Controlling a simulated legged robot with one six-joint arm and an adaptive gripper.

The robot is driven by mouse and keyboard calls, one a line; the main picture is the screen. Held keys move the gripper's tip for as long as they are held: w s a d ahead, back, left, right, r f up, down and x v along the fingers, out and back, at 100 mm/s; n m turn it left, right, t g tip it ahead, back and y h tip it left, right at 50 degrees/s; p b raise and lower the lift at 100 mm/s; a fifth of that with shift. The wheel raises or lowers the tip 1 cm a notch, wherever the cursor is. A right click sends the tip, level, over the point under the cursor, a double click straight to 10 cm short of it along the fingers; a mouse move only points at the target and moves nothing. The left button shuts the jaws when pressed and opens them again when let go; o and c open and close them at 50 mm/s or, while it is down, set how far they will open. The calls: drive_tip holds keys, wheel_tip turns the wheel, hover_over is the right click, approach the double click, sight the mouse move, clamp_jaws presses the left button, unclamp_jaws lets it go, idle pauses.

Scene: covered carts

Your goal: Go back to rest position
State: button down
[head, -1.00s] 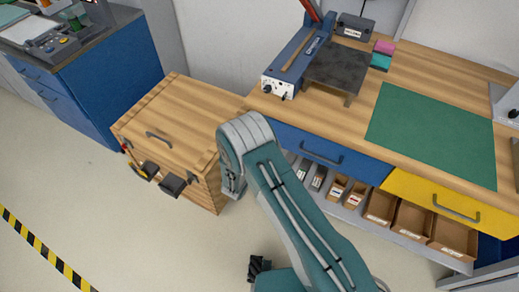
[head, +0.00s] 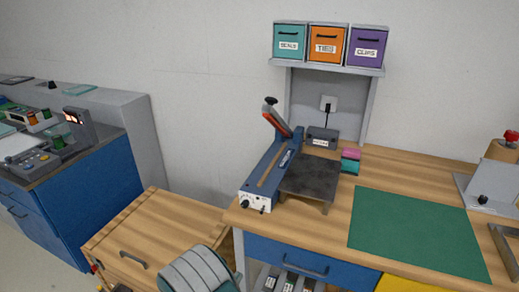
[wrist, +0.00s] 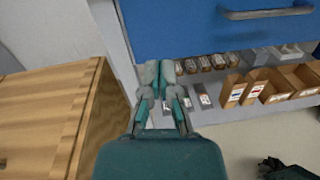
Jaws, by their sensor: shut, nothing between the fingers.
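My gripper (wrist: 159,74) shows in the wrist view, with its fingertips together and nothing between them. It is in front of the workbench, below the blue drawer (wrist: 200,30) and to the right of the wooden cart (wrist: 40,115). In the head view only a rounded grey-green part of my arm shows at the bottom edge; the gripper itself is out of that view. The wooden cart (head: 165,225) has its lid closed.
The workbench (head: 335,205) carries a blue sealer (head: 270,170), a dark plate (head: 310,178) and a green mat (head: 415,230). Under it is a shelf with cardboard bins (wrist: 275,93). A blue cabinet (head: 85,200) stands left.

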drive_tip(key=s+d+r+m+g+h, duration=0.2)
drive_tip(key=d+r+m+g, duration=0.4)
drive_tip(key=d+r+m, duration=0.3)
drive_tip(key=s+d+r+m+g+h, duration=0.1)
drive_tip(key=s+d+r+m+g, duration=0.2)
drive_tip(key=d+r+m+g, duration=0.65)
drive_tip(key=s+d+r+m+t+y, duration=0.2)
drive_tip(key=s+r+m+y, duration=0.3)
drive_tip(key=s+r+m, duration=0.1)
drive_tip(key=s+d+r+m+t+y, duration=0.3)
drive_tip(key=s+r+m+y, duration=0.2)
drive_tip(key=s+r, duration=0.3)
drive_tip(key=s+y, duration=0.1)
drive_tip(key=s, duration=0.2)
drive_tip(key=shift+d+r+m, duration=0.15)
drive_tip(key=shift+r+m, duration=0.1)
drive_tip(key=shift+m, duration=0.1)
